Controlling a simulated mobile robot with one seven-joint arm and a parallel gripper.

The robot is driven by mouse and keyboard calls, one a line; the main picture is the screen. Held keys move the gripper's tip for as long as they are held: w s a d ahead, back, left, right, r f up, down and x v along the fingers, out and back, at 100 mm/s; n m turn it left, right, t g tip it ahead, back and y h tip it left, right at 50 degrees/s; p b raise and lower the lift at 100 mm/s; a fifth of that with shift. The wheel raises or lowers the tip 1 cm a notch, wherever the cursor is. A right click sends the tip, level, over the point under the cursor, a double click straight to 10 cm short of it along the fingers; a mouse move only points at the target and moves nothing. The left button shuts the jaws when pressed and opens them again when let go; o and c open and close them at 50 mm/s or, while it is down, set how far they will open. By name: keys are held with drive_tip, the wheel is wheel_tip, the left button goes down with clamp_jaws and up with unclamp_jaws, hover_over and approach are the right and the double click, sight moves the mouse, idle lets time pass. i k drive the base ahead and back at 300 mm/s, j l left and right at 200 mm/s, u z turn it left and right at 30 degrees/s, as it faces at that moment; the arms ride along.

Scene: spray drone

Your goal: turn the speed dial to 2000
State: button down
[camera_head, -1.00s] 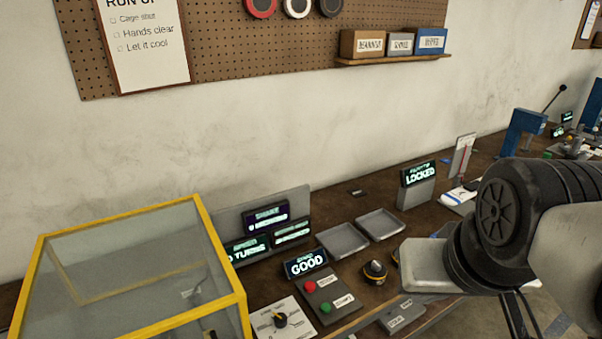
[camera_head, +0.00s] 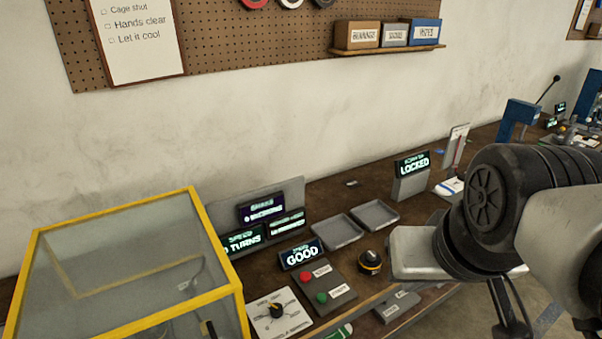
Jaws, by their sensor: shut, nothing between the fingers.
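The speed dial (camera_head: 277,311) is a black knob on a white plate (camera_head: 267,329) with marks and small lettering around it. It sits at the bench's front edge, just right of the yellow-framed clear cage (camera_head: 120,265). The numbers are too small to read, and I cannot tell which mark the knob points to. My arm comes in from the right, well to the right of the dial and apart from it.
A panel with a red button (camera_head: 306,277) and a green button (camera_head: 322,297) is right of the dial. A black-and-yellow knob (camera_head: 371,262) stands near my arm. Lit displays, one reading GOOD (camera_head: 301,254), and two grey trays (camera_head: 339,231) (camera_head: 375,215) are behind.

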sight(277, 310)
drive_tip(key=u, duration=0.85)
drive_tip(key=i+j+z, duration=0.1)
drive_tip(key=j+z, duration=0.15)
drive_tip(key=i+l+u, duration=0.35)
drive_tip(key=u, duration=0.15)
drive_tip(key=l, duration=0.1)
